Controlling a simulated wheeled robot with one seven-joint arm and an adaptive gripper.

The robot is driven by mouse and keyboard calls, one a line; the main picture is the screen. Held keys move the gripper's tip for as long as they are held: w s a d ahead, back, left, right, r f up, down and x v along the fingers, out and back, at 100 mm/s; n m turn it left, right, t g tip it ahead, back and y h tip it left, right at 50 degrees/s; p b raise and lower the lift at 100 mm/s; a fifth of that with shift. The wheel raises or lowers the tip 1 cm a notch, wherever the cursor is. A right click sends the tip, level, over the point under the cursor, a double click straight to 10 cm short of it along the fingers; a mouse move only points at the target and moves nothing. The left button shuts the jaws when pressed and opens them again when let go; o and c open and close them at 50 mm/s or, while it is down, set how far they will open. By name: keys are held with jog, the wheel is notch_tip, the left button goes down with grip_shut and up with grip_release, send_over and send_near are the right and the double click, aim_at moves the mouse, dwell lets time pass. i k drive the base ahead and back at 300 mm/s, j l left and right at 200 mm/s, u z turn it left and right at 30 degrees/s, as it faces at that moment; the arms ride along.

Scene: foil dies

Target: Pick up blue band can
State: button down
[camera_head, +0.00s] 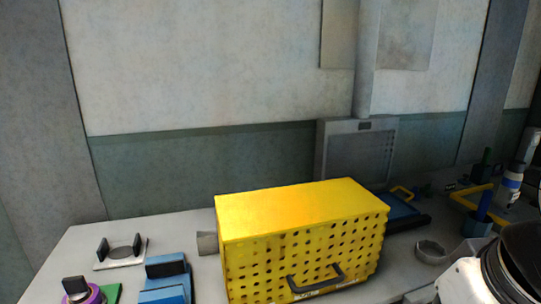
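A white upright cylinder with a blue band (512,183) stands near the right edge of the view, at the back of the bench. It is small and partly crowded by other items, so I cannot tell for sure that it is the blue band can. A grey piece shows just above it. White and black parts of my arm fill the lower right corner, in front of and below this cylinder. My gripper's fingers do not show, so its state is hidden.
A large yellow perforated box (303,238) with a dark handle stands mid-bench. A blue block (166,282) and white plate (120,262) lie left. A yellow frame (470,197) and grey ring (431,251) are right.

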aim_at(508, 191)
jog(key=i+l, duration=0.15)
jog(key=l, duration=0.25)
jog(key=i+l+u, duration=0.1)
jog(key=l, duration=0.3)
jog(key=i+l, duration=0.1)
jog(key=l, duration=0.3)
jog(key=i+l+u, duration=0.1)
jog(key=l, duration=0.35)
jog(key=i+l, duration=0.15)
jog(key=l, duration=0.25)
jog(key=i+l, duration=0.1)
jog(key=l, duration=0.35)
jog(key=j+u, duration=0.05)
